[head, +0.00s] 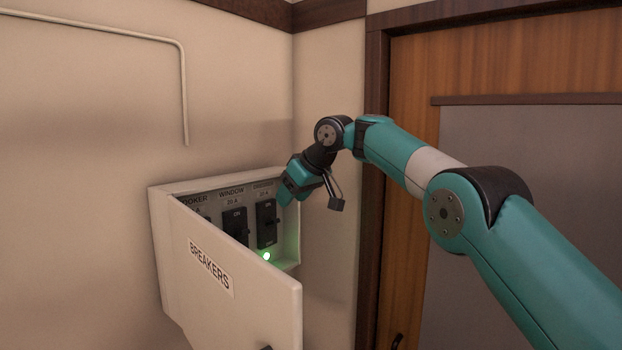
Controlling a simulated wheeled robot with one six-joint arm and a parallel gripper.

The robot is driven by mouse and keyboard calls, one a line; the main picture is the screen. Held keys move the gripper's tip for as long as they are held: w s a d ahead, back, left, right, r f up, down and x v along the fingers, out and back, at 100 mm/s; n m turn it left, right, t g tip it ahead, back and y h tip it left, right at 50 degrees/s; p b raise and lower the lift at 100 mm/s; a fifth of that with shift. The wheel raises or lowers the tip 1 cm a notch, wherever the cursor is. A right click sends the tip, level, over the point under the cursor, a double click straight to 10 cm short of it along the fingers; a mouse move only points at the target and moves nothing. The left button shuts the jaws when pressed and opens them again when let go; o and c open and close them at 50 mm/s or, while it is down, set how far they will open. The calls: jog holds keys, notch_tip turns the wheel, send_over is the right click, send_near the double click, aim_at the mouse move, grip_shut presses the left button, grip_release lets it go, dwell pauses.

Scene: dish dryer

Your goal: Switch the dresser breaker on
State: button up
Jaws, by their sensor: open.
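The dresser breaker (266,224) is a black switch at the right end of the row in the open breaker box (158,225). Its label above is partly readable. A green light (266,256) glows just below it. Whether its rocker is tipped up or down is too small to tell. My gripper (287,197) is at the box's upper right, close beside the top of the dresser breaker, pointing down and left. It is open and seems to hold nothing. Its fingertips are hard to make out, and I cannot tell whether they touch the switch.
The window breaker (235,227) is left of the dresser one; the cooker breaker is mostly hidden by the open box door (240,285), marked BREAKERS, which swings out in front. A wooden door (407,100) stands right. A conduit (184,95) runs along the left wall.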

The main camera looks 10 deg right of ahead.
jog(key=v, duration=0.9)
jog(key=shift+r+p, duration=0.25)
jog(key=shift+p, duration=0.2)
jog(key=shift+s+f, duration=0.1)
jog(key=s+d+f+m+g+b, duration=0.1)
jog(key=s+f+b, duration=0.7)
jog(key=s+f, duration=0.9)
jog(key=s+d+f+m+g+h+b, duration=0.1)
jog(key=s+d+f+g+b, duration=0.3)
jog(key=s+f, duration=1.3)
jog(key=s+d+b, duration=0.1)
jog(key=s+b, duration=0.3)
jog(key=s, duration=0.4)
jog(key=shift+s+d+g+b, duration=0.15)
jog(key=shift+s+g+b, duration=0.15)
jog(key=shift+b, duration=0.1)
